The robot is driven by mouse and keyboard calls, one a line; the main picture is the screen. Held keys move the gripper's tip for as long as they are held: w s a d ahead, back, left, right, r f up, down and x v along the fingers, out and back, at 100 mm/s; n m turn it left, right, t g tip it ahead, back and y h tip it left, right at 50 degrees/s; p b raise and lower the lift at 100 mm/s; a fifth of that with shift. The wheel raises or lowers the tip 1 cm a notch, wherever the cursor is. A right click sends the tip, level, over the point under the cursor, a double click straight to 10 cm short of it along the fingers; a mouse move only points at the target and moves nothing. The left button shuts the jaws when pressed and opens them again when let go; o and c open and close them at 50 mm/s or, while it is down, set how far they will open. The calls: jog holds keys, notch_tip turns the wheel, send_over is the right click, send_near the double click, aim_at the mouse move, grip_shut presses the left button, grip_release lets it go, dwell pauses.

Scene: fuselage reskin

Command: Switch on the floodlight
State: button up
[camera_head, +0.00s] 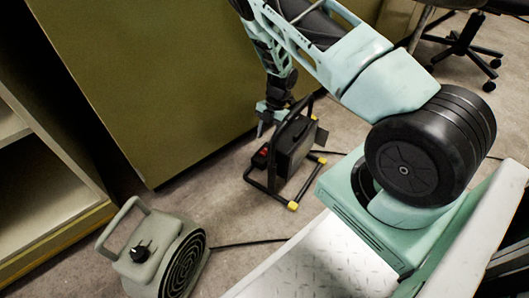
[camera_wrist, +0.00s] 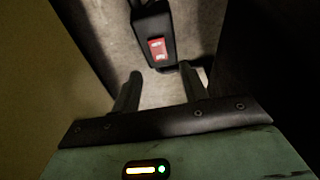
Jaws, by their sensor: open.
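The floodlight (camera_head: 288,148) is a black lamp on a black tubular stand with yellow feet, standing on the floor in the head view. Its red switch (camera_head: 260,157) is on the small box at its left side. In the wrist view the red switch (camera_wrist: 158,48) shows on the black box, just beyond the fingertips. My gripper (camera_head: 262,130) points down above and close to the switch. In the wrist view my gripper (camera_wrist: 160,82) has its two fingers apart with nothing between them. Whether the lamp is lit cannot be told, as its front is hidden.
A grey-green fan heater (camera_head: 155,250) with a black knob stands at the lower left. An olive cabinet panel (camera_head: 150,80) rises close behind my gripper. Open shelves (camera_head: 40,190) are at the left. A dark cable (camera_head: 250,243) crosses the floor.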

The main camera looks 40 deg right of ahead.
aim_at(263, 152)
jog(key=b+x, duration=0.3)
jog(key=x, duration=0.2)
grip_shut()
